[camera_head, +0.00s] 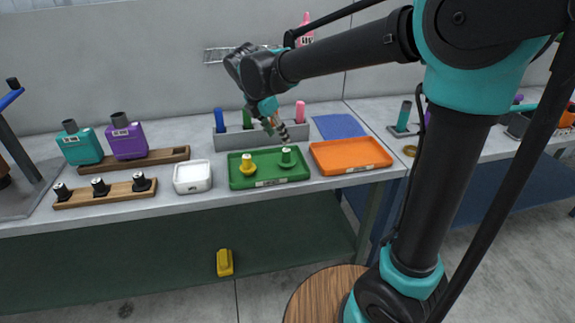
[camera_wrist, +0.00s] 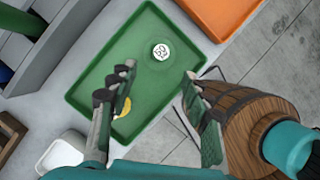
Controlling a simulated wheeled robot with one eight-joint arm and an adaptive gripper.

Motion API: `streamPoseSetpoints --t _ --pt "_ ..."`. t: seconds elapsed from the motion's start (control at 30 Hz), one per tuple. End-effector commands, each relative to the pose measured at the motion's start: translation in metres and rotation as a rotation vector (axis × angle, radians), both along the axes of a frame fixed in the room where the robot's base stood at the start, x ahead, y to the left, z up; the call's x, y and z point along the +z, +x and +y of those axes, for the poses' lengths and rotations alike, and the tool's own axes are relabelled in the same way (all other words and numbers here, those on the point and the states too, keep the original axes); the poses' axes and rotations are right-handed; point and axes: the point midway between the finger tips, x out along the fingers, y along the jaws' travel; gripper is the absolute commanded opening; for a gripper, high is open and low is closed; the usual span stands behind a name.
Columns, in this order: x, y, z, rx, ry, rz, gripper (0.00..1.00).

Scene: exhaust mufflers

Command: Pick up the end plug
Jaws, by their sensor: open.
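Two plug-like pieces stand upright on the green tray (camera_head: 258,182): a yellow one (camera_head: 247,166) at left and a green one (camera_head: 287,158) at right. Which one is the end plug I cannot tell. In the wrist view the green plug (camera_wrist: 161,58) shows its round white, marked top beyond the fingertips. The yellow plug (camera_wrist: 124,107) is mostly hidden behind a finger. My gripper (camera_head: 283,131) is above the tray, close to the green plug. In the wrist view its fingers (camera_wrist: 158,78) are spread, with nothing held between them.
An orange tray (camera_head: 350,155) lies right of the green one. A grey holder (camera_head: 234,137) with coloured cylinders stands behind. A white box (camera_head: 192,177), a wooden rack of black pieces (camera_head: 103,192) and teal (camera_head: 79,147) and purple (camera_head: 126,139) mufflers are at left.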

Motion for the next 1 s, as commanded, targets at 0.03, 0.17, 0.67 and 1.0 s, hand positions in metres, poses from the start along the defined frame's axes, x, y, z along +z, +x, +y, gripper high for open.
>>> streamPoseSetpoints --t 0.03,0.17,0.67,1.0 --pt "-0.010 0.003 -0.003 -0.002 0.000 0.000 0.49" --pt "-0.030 0.009 -0.009 -0.002 0.000 0.000 0.49" --pt "-0.076 0.025 -0.025 -0.004 0.000 0.000 0.49" --pt "-0.094 0.030 -0.029 -0.001 0.000 0.000 0.49"
